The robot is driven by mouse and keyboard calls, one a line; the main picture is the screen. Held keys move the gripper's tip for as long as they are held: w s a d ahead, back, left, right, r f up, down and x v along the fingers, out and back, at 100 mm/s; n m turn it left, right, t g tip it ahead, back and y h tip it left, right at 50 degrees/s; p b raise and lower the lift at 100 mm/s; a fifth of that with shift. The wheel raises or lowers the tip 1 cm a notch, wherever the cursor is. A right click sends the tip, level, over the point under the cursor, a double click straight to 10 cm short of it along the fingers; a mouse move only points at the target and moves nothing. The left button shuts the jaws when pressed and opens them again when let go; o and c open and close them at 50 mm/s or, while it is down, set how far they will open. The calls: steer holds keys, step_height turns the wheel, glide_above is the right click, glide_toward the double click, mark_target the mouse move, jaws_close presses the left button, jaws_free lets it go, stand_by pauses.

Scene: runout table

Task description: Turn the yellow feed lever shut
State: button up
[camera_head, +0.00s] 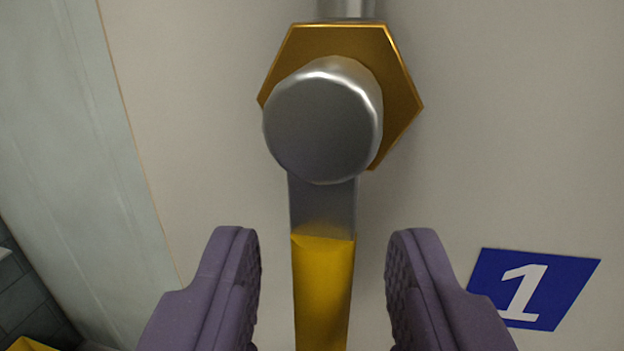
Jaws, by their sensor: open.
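The yellow feed lever (323,275) hangs down from a round grey metal hub (322,125), with a bare grey neck between hub and yellow grip. Behind the hub is a brass hexagonal nut (390,95), and a grey pipe (347,8) runs up from it. My gripper (322,250) is open, with one purple finger on each side of the lever. A gap shows between each finger and the lever. The lever's lower end is cut off by the bottom edge of the picture.
A blue plate with a white "1" (535,288) is on the pale panel (520,120), right of my right finger. A pale greenish surface (75,130) lies at the left. A bit of something yellow (30,344) shows at the lower left corner.

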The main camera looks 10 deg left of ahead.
steer(key=shift+w+a+r, duration=0.1)
steer(key=shift+w+a, duration=0.1)
steer(key=shift+w, duration=0.7)
jaws_close()
